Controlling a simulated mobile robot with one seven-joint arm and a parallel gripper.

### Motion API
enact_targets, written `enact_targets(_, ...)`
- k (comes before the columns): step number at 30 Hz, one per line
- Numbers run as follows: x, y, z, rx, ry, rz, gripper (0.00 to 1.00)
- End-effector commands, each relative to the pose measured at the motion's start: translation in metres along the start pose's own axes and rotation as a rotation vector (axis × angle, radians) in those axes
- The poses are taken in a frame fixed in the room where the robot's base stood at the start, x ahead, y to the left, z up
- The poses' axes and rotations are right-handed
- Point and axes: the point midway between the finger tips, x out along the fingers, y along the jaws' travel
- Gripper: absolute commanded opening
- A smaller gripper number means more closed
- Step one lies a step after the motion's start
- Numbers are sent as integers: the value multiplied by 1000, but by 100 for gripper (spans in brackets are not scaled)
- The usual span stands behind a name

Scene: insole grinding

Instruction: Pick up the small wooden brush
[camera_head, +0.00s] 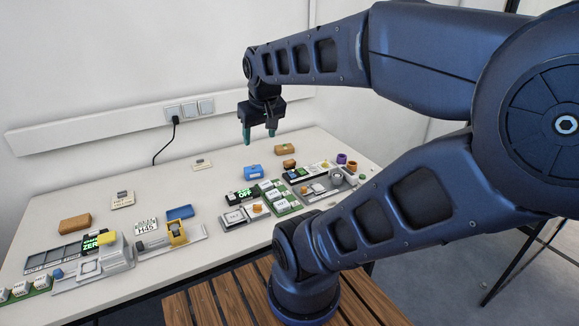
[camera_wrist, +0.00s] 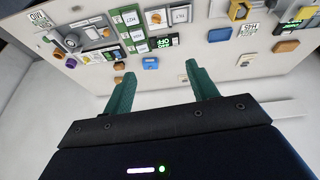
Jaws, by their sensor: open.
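No thing can be told for certain as the small wooden brush. Small brown blocks that could be it lie on the table: one at the left (camera_head: 75,224), also in the wrist view (camera_wrist: 286,46), and two near the back right, the rear one (camera_head: 284,150) and the front one (camera_head: 288,164). These two also show in the wrist view, left of the left finger's tip (camera_wrist: 118,80) (camera_wrist: 119,66). My gripper (camera_head: 259,138) is open and empty, above the back of the table. Its two green fingers (camera_wrist: 160,72) are spread apart in the wrist view.
Green-and-white button panels (camera_head: 275,197) and grey fixtures (camera_head: 170,238) line the front. A wall socket strip (camera_head: 189,110) with a black cable is behind. The back middle of the table is mostly clear.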

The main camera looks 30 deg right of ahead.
Motion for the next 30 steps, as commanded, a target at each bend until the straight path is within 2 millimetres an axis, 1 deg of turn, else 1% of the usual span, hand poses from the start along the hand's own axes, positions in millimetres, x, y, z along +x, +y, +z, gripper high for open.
enact_targets(8,24,27,-51,-193,-93,111,58)
enact_targets(17,62,60,-105,-425,-206,188,58)
enact_targets(23,95,85,-138,-584,-285,212,58)
enact_targets(30,142,116,-173,-774,-374,212,58)
